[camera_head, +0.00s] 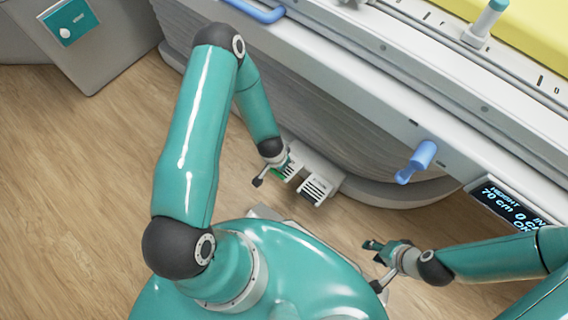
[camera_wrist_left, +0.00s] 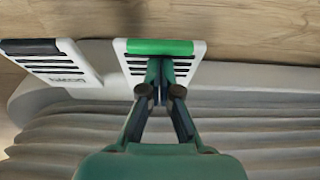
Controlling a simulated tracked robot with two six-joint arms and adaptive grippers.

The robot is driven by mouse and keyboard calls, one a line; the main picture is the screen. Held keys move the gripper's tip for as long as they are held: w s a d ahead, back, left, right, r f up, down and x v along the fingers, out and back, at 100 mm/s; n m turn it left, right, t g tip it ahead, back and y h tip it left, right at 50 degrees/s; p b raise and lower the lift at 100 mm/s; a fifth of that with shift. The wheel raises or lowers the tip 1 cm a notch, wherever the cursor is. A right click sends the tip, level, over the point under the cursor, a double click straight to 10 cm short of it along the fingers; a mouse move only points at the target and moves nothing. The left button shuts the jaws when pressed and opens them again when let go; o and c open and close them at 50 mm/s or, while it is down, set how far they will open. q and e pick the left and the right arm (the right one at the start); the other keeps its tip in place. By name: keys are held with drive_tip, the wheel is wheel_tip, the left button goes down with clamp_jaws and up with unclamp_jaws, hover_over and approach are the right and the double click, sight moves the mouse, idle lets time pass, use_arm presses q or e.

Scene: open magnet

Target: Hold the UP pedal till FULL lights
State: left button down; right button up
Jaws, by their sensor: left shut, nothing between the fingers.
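Two white slotted pedals stand side by side at the foot of the bed base. The green-barred pedal (camera_wrist_left: 160,47) also shows in the head view (camera_head: 292,166), partly behind my left gripper. The dark-barred pedal (camera_wrist_left: 55,62) carries small lettering that looks like DOWN; it also shows in the head view (camera_head: 317,189). My left gripper (camera_wrist_left: 161,68) is shut and empty, its fingertips over the green-barred pedal; whether they touch it I cannot tell. Any label there is hidden. A display (camera_head: 508,206) reads HEIGHT 70 cm, its right side cut off; no FULL shows. My right gripper (camera_head: 374,246) hangs over the floor.
The ribbed grey bellows (camera_head: 340,150) of the base rises behind the pedals. A blue lever (camera_head: 417,161) and a blue handle (camera_head: 257,11) stick out from the bed's side. A grey cabinet (camera_head: 95,70) stands at the upper left. Wooden floor at the left is clear.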

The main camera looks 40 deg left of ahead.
use_arm(q)
drive_tip(key=shift+s+f, duration=0.35)
drive_tip(key=shift+f, duration=0.2)
drive_tip(key=shift+s+f, duration=0.35)
drive_tip(key=shift+f, duration=0.2)
drive_tip(key=shift+s+f, duration=0.1)
drive_tip(key=shift+s, duration=0.2)
idle(0.3)
drive_tip(key=shift+w, duration=0.15)
idle(5.9)
